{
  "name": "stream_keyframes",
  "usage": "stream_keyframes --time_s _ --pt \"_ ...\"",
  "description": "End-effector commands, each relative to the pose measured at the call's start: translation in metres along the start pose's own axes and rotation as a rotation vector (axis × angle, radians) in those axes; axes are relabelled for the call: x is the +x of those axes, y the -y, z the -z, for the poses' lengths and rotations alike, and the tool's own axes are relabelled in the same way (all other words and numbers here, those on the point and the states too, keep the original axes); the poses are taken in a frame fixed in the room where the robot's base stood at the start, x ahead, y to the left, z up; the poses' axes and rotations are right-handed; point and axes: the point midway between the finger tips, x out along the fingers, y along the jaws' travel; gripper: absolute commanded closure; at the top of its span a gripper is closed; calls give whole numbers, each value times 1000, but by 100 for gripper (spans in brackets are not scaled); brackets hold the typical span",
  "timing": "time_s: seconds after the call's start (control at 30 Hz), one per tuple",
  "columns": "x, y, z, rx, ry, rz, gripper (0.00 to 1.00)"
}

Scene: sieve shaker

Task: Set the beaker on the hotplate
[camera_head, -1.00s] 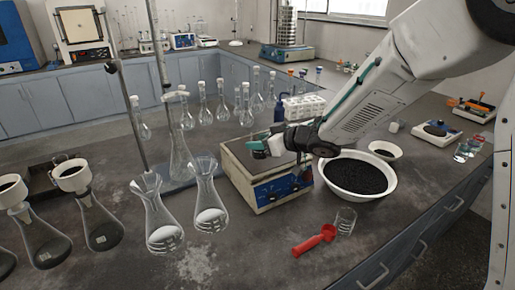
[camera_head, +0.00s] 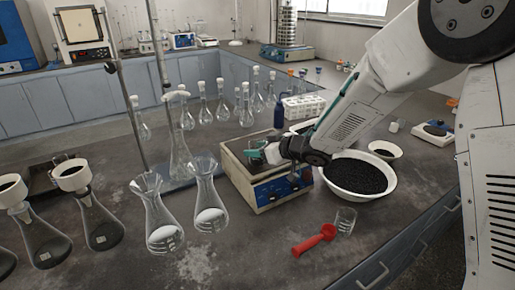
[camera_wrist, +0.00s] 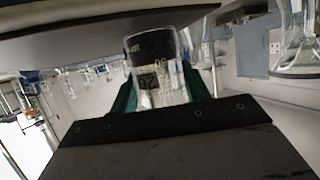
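A blue and cream hotplate (camera_head: 272,193) with a dark square top stands in the middle of the bench in the head view. My gripper (camera_head: 258,154) is over its top, low and reaching in from the right. In the wrist view, its teal fingers are shut on a clear glass beaker (camera_wrist: 160,78) with dark contents at one end. The wrist picture looks upside down; the beaker's dark end is close to the broad slab along the top edge. I cannot tell whether they touch. In the head view the held beaker is small and partly hidden by the fingers.
A white bowl of black granules (camera_head: 358,176) stands close right of the hotplate. A red scoop (camera_head: 314,240) and an empty glass beaker (camera_head: 345,220) are in front.

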Motion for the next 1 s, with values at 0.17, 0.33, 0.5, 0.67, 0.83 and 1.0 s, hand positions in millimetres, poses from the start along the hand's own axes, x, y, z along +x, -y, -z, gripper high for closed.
stream_keyframes --time_s 0.17,0.33,0.5,0.67,0.83,1.0 --pt "0 0 0 0 0 0 34" --pt "0 0 1 0 0 0 34" --pt "-13 -1 4 -1 0 -1 34" --pt "-46 -1 4 -1 -1 -4 34" --pt "-83 -1 4 -1 -1 -4 34" --pt "-109 -1 4 0 -1 -2 34"
